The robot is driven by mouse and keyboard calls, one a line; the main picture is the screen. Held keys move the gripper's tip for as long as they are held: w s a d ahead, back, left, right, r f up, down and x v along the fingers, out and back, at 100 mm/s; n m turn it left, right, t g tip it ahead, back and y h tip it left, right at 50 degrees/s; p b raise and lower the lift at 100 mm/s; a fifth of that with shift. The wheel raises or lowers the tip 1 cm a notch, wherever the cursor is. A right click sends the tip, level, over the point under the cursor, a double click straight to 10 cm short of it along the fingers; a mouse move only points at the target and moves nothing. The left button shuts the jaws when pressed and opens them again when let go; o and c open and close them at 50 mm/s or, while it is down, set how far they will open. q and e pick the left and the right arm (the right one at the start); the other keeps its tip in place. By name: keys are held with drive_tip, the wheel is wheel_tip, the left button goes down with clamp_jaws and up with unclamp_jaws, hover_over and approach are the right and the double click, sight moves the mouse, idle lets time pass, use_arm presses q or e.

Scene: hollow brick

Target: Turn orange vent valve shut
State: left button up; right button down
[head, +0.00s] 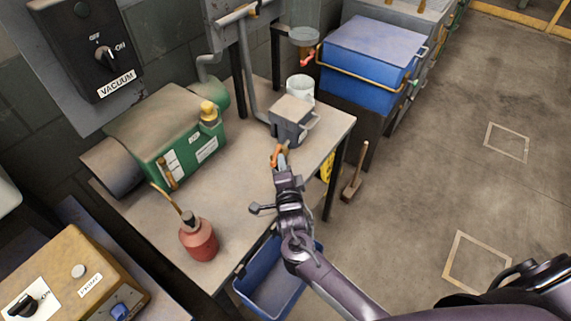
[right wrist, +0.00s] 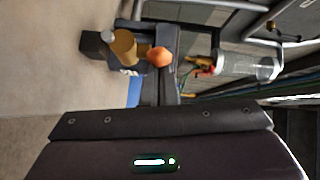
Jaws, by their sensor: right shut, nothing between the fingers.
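A small orange piece (head: 277,152), which looks like the vent valve's handle, shows at the front of the grey box (head: 289,127) near the bench's right end. My right gripper (head: 283,163) comes in from below, shut and empty, and its tip hides part of this piece. I cannot tell whether they touch. In the right wrist view, a rounded orange knob (right wrist: 159,57) shows beside a brass-coloured cylinder (right wrist: 124,46), ahead of my gripper. The handle's turn angle is unclear. My left gripper is not in view.
A green pump (head: 170,135) and red oil can (head: 199,240) stand on the bench (head: 230,185). A white cup (head: 300,88) is behind the grey box. A glass vessel with a red valve (head: 308,57) is farther back. A blue bin (head: 275,285) sits below.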

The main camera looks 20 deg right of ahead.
sight(271, 166)
drive_tip(key=shift+w+a+f+b, duration=0.1)
drive_tip(key=shift+w+a+b, duration=0.05)
drive_tip(key=shift+a+b, duration=0.35)
drive_tip(key=shift+w+a+b, duration=0.15)
drive_tip(key=shift+a+b, duration=0.2)
drive_tip(key=shift+a, duration=0.2)
drive_tip(key=shift+w+a+b, duration=0.15)
drive_tip(key=shift+a+b, duration=0.15)
drive_tip(key=shift+a, duration=0.2)
drive_tip(key=shift+r, duration=0.2)
